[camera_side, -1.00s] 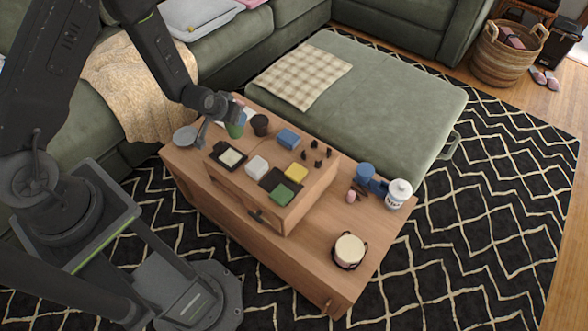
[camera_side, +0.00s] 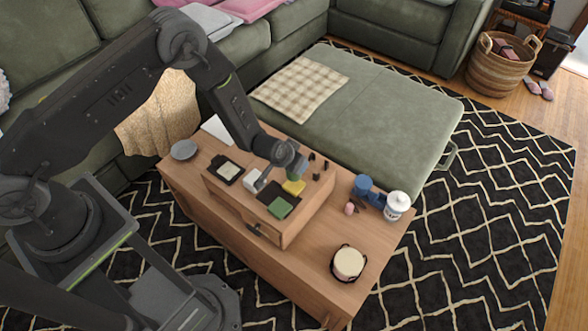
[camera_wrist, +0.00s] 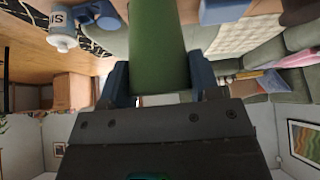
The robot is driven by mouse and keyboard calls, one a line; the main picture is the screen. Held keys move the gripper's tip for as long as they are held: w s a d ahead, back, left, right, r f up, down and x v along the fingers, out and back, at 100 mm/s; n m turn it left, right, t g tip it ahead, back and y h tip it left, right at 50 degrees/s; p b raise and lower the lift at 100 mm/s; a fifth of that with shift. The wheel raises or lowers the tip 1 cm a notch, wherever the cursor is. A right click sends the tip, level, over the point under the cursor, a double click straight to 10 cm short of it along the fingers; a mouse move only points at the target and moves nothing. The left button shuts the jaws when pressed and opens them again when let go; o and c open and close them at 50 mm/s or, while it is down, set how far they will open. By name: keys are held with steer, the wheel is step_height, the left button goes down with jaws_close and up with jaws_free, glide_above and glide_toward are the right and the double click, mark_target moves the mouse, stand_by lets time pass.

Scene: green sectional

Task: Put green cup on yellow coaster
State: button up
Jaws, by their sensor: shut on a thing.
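The green cup (camera_wrist: 157,45) is held between the two fingers of my gripper (camera_wrist: 158,88) in the wrist view. In the side view a small part of the green cup (camera_side: 293,174) shows below my gripper (camera_side: 290,168), over or just behind the yellow coaster (camera_side: 293,188). The yellow coaster lies on the raised wooden box top, partly covered by my gripper and the cup. I cannot tell whether the cup touches it.
A green coaster (camera_side: 280,208) lies in front, by a black tray. A white coaster (camera_side: 251,178) is to the left. Small dark pieces (camera_side: 317,176) stand to the right.

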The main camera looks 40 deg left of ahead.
steer(key=shift+f, duration=2.05)
steer(key=shift+f, duration=0.15)
steer(key=o, duration=0.9)
